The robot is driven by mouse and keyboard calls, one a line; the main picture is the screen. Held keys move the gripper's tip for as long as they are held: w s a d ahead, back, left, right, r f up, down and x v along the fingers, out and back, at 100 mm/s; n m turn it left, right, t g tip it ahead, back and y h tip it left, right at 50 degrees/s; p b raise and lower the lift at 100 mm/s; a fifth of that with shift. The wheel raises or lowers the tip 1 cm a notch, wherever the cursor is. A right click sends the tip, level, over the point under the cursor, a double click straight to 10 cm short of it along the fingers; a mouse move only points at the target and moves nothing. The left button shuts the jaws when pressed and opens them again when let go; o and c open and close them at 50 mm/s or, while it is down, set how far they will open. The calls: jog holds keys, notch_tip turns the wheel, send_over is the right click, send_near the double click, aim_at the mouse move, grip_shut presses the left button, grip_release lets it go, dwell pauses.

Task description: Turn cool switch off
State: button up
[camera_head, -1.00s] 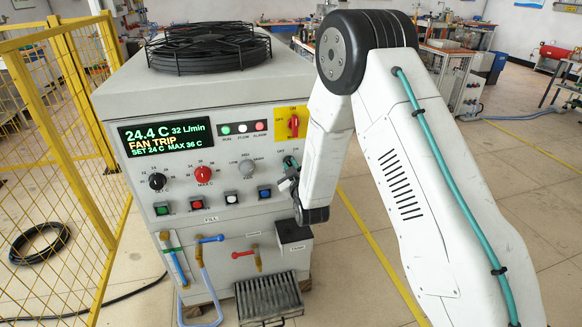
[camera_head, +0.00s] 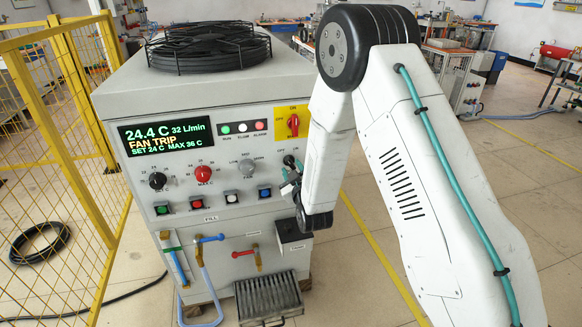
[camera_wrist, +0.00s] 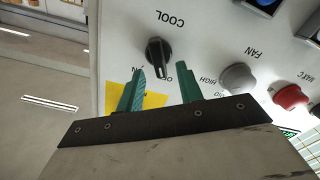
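The cool switch, a small black knob (camera_wrist: 158,56), sits on the machine's white front panel beside the word COOL in the wrist view. In the head view, the knob (camera_head: 289,160) is at the panel's right side, below the yellow plate. My gripper (camera_wrist: 160,70) is open, with two teal fingers pointing at the panel. The knob shows between and just beyond the fingertips, with no clear contact. The ON and OFF lettering is partly hidden by the fingers, so I cannot tell the knob's setting. My gripper (camera_head: 290,178) is partly hidden by my arm in the head view.
A grey FAN knob (camera_wrist: 237,78) and a red knob (camera_wrist: 291,97) are close to the right in the wrist view. A red rotary switch (camera_head: 293,124) is above. The display (camera_head: 165,137) reads FAN TRIP. A yellow fence (camera_head: 75,110) stands left.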

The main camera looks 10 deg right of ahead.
jog(key=s, duration=0.5)
jog(key=shift+s, duration=0.2)
jog(key=shift+f, duration=0.1)
jog(key=s+f+m+g, duration=0.2)
jog(key=s+f+g, duration=0.6)
jog(key=f+g, duration=0.15)
jog(key=s+d+r+m+g, duration=0.2)
jog(key=s+d+r+g, duration=0.1)
jog(key=s+r, duration=1.2)
jog(key=s+d+r+m+g, duration=0.2)
jog(key=s+d+r+g, duration=0.2)
jog(key=s+r, duration=1.2)
jog(key=shift+s+r, duration=0.25)
jog(key=shift+s, duration=0.15)
